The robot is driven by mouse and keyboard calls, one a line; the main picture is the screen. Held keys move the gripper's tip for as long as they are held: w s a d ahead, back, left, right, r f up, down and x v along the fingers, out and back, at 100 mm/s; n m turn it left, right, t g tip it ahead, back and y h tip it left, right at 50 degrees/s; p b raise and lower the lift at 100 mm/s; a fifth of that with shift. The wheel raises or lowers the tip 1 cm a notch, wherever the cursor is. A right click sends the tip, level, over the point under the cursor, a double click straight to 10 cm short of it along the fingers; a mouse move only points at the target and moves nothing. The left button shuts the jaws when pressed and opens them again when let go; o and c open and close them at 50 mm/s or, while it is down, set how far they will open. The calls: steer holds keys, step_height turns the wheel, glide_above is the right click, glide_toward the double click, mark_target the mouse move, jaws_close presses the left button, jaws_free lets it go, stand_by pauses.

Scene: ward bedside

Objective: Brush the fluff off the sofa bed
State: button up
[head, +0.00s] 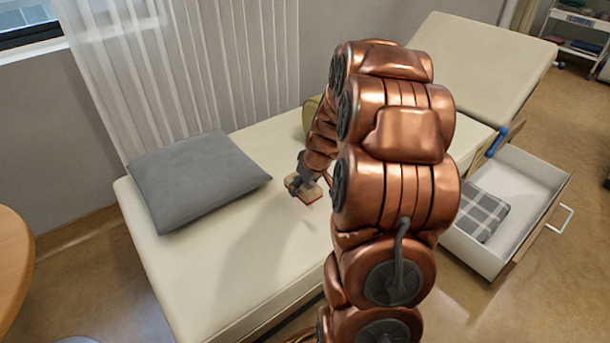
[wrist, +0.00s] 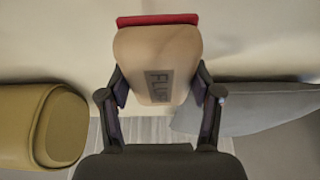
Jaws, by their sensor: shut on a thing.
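My gripper (head: 305,186) is over the middle of the cream sofa bed (head: 235,270), between the grey pillow and the olive bolster. It is shut on a wooden fluff brush (wrist: 157,62), which has a dark label and a red pad along its far edge. The brush also shows in the head view (head: 312,194), low over the seat with its red edge down. I cannot tell whether the pad touches the fabric. I cannot make out any fluff on the visible cream surface. My arm hides part of the sofa bed in the head view.
The grey pillow (head: 198,180) lies at the left end. The olive bolster (wrist: 40,122) is by the curtain side, partly hidden in the head view. An open white drawer (head: 535,182) holding a plaid cloth (head: 482,213) juts out at right. A round wooden table (head: 14,255) stands at left.

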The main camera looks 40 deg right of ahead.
steer(key=shift+r+p, duration=0.35)
steer(key=shift+r, duration=0.85)
steer(key=shift+a, duration=0.1)
